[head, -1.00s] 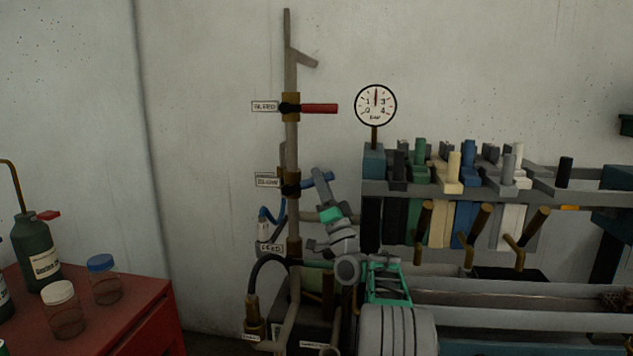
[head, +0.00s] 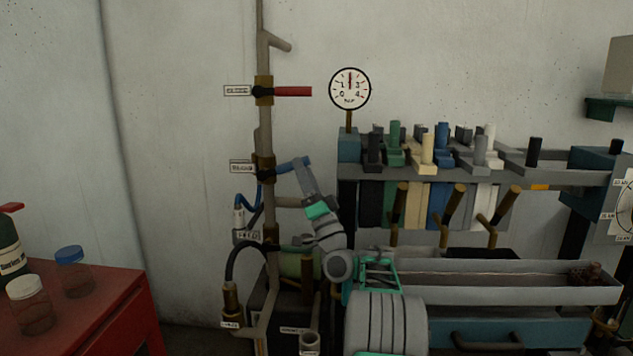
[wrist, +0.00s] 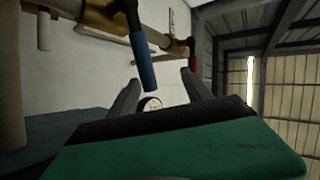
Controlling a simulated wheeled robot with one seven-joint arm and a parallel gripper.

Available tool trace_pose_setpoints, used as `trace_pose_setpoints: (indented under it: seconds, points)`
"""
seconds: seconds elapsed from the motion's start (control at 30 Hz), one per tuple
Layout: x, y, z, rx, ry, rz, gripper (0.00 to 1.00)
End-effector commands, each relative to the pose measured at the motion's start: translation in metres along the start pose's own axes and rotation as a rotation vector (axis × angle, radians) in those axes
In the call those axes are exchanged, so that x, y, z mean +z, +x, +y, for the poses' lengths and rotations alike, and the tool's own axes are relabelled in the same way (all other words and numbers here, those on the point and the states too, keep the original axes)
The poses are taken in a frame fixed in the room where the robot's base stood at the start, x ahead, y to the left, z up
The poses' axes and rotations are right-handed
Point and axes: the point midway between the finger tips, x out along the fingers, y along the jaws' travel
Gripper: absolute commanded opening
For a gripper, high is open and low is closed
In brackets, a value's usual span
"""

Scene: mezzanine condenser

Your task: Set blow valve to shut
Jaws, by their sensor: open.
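A blue lever handle (head: 289,166) sticks out to the right from the middle brass valve (head: 263,168) on the upright pipe. The small tag (head: 242,167) beside it is too blurred to read surely. My gripper (head: 301,166) is at the outer end of this handle. In the wrist view my gripper (wrist: 160,79) is open, its two fingers apart. The blue handle (wrist: 145,66) points toward the gap between the fingertips, nearer the left finger. I cannot tell whether they touch. A red lever handle (head: 293,91) sits on the upper valve, pointing right.
A pressure gauge (head: 350,89) stands right of the pipe. A rack of coloured levers (head: 440,165) and a long trough (head: 500,294) lie to the right. A red cabinet (head: 105,298) with jars is at lower left. Bare wall lies left of the pipe.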

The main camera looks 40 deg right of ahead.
Motion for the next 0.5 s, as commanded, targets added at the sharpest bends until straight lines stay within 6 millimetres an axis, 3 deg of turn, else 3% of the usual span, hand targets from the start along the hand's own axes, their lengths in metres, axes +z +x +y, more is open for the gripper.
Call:
trace_pose_setpoints:
  seconds: [0.2,0.5]
  points:
    - [-0.029,-0.04,-0.032,-0.006,-0.004,0.007,0.45]
    - [-0.04,-0.054,-0.045,-0.006,-0.002,0.004,0.45]
